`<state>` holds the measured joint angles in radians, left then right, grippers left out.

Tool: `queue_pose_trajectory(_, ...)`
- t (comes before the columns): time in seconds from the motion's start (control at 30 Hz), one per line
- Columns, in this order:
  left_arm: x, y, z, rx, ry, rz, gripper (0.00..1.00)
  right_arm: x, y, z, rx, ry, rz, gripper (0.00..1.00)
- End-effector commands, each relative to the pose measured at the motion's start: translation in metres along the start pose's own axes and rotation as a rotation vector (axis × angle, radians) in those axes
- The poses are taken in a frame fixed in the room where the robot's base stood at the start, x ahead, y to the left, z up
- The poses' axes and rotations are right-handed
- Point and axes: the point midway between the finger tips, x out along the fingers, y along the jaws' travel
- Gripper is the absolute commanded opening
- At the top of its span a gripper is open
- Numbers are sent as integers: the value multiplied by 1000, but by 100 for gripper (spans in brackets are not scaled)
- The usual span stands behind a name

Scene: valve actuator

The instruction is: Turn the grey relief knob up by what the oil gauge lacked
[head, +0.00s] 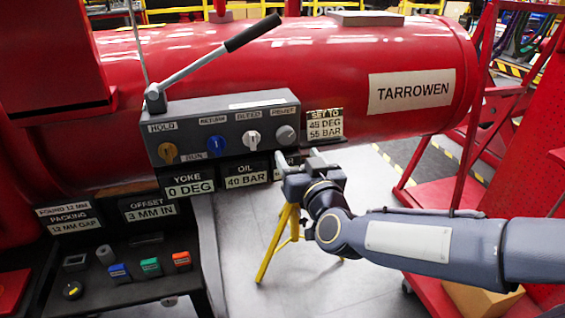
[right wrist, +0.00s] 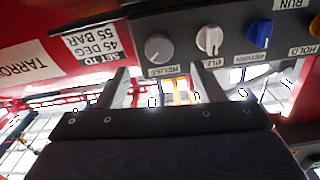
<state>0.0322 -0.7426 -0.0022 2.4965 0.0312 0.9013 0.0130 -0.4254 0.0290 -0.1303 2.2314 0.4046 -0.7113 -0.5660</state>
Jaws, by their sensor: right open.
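The grey relief knob (head: 286,135) is at the right end of the grey control box (head: 225,111) in the head view. In the right wrist view the knob (right wrist: 158,47) shows upside down, beyond the fingertips. My right gripper (head: 297,157) is open and empty, just below and in front of the knob, apart from it. Its two fingers (right wrist: 162,77) show in the right wrist view. The oil gauge (head: 246,175) reads 40 BAR. The set-to plate (head: 324,124) reads 45 DEG, 55 BAR. My left gripper is out of view.
White bleed (head: 251,138), blue return (head: 217,146) and brass hold/run (head: 168,152) knobs sit left of the relief knob. A yoke gauge (head: 189,187) reads 0 DEG. A black-gripped lever (head: 220,48) rises over the box. A red tank (head: 300,60) stands behind.

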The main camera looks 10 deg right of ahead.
Motion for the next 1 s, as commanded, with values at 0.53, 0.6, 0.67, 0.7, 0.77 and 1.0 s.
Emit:
queue_pose_trajectory(0.53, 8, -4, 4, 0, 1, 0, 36, 71, 1, 0, -3, 5, 5, 62)
queue_pose_trajectory(0.6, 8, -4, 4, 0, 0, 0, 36, 75, 1, -1, -2, 5, 5, 62)
queue_pose_trajectory(0.67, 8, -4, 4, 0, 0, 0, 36, 77, 1, -1, -2, 5, 5, 62)
queue_pose_trajectory(0.7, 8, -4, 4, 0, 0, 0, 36, 78, 1, -1, -1, 5, 5, 62)
queue_pose_trajectory(0.77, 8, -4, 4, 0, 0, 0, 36, 78, 1, -1, -1, 5, 5, 62)
queue_pose_trajectory(1.0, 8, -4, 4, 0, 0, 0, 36, 78, 1, -1, -1, 5, 5, 49)
